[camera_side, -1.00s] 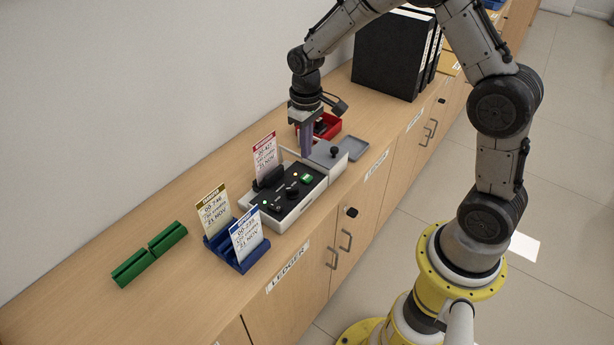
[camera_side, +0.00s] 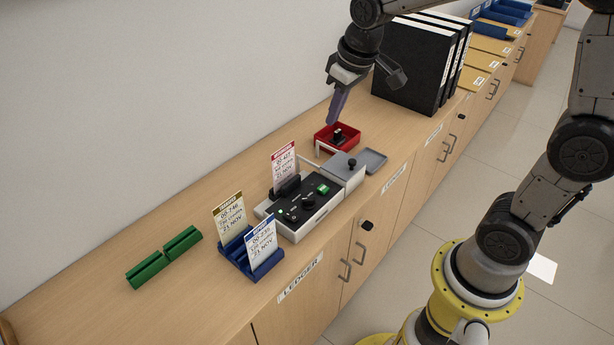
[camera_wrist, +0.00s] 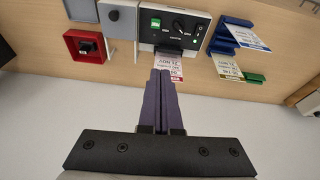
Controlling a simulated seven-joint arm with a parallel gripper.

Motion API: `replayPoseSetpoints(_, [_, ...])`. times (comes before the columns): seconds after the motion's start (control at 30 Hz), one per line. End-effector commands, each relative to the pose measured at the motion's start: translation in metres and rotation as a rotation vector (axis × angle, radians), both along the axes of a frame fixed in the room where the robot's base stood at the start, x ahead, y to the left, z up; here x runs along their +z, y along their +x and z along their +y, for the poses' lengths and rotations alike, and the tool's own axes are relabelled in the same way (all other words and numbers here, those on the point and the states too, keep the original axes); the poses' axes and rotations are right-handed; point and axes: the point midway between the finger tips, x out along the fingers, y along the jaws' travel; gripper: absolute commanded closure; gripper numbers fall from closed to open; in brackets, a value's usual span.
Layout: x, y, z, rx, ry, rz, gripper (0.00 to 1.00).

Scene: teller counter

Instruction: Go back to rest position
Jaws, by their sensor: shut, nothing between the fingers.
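My gripper (camera_side: 333,120) is raised above the counter near the red tray in the side view, its fingers angled down and empty. In the wrist view my gripper's two purple fingers (camera_wrist: 160,72) lie closed together. The counter machine (camera_side: 306,207) has a black panel with knobs and a green button. A red-headed card (camera_side: 284,166) stands upright at its back. In the wrist view the fingertips overlap the red-headed card (camera_wrist: 175,67) in the picture, and part of it is hidden.
A red tray (camera_side: 322,142) holds a black-handled item. A grey tray (camera_side: 372,158) lies right of the machine. A blue rack (camera_side: 238,255) bears two cards. Two green holders (camera_side: 147,270) lie at left. Black binders (camera_side: 412,62) stand behind. Free counter lies at front left.

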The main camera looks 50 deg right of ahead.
Motion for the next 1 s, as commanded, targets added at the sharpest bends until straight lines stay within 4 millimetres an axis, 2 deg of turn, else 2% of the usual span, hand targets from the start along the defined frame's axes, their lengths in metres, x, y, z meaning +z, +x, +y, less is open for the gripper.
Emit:
replayPoseSetpoints(0.03, [0.019,-0.017,0.004,0.005,-0.001,-0.044,1.0])
replayPoseSetpoints(0.1, [0.037,-0.041,0.009,0.008,-0.001,-0.091,1.0])
replayPoseSetpoints(0.23, [0.059,-0.09,0.016,0.011,0.002,-0.172,1.0])
replayPoseSetpoints(0.37, [0.064,-0.139,0.021,0.008,0.01,-0.233,1.0])
replayPoseSetpoints(0.53, [0.048,-0.187,0.023,-0.004,0.022,-0.261,1.0])
replayPoseSetpoints(0.6, [0.038,-0.199,0.023,-0.014,0.026,-0.245,1.0])
replayPoseSetpoints(0.7, [0.026,-0.206,0.023,-0.024,0.029,-0.208,1.0])
replayPoseSetpoints(1.0, [0.025,-0.207,0.023,-0.034,0.033,-0.202,1.0])
